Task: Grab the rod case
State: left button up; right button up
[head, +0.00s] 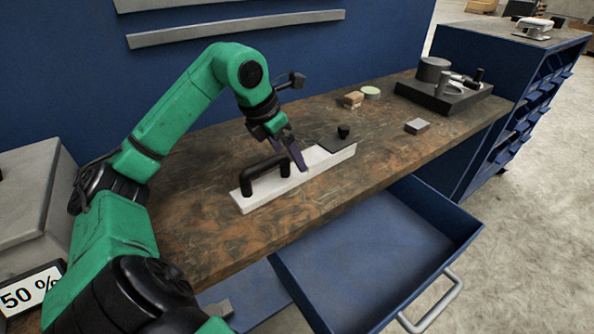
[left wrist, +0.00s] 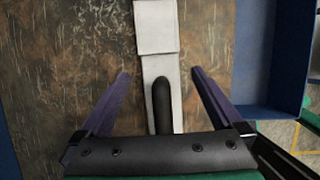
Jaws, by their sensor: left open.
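The likely rod case is a long white bar (head: 320,162) with a black arched handle (head: 265,178), lying on the brown worktop. In the left wrist view the white bar (left wrist: 157,62) runs up the middle, and its black handle (left wrist: 161,105) points toward the gripper. My left gripper (head: 292,157) is over the bar near the handle, fingers pointing down. In the wrist view its two purple fingers (left wrist: 161,88) are wide apart, one on each side of the bar and handle, with nothing held. Contact cannot be told. My right gripper is not in view.
A dark plate with a black knob (head: 343,131) is at the bar's far end. A small grey block (head: 417,126), wooden blocks (head: 352,99) and a dark fixture (head: 445,94) stand farther right. An open blue drawer (head: 372,250) juts out in front. The worktop's front left is clear.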

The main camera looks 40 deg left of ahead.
aim_at(296, 169)
pick_arm(q)
jog(key=x, duration=0.5)
jog(key=shift+f, duration=0.35)
jog(key=shift+r, duration=0.1)
grip_shut()
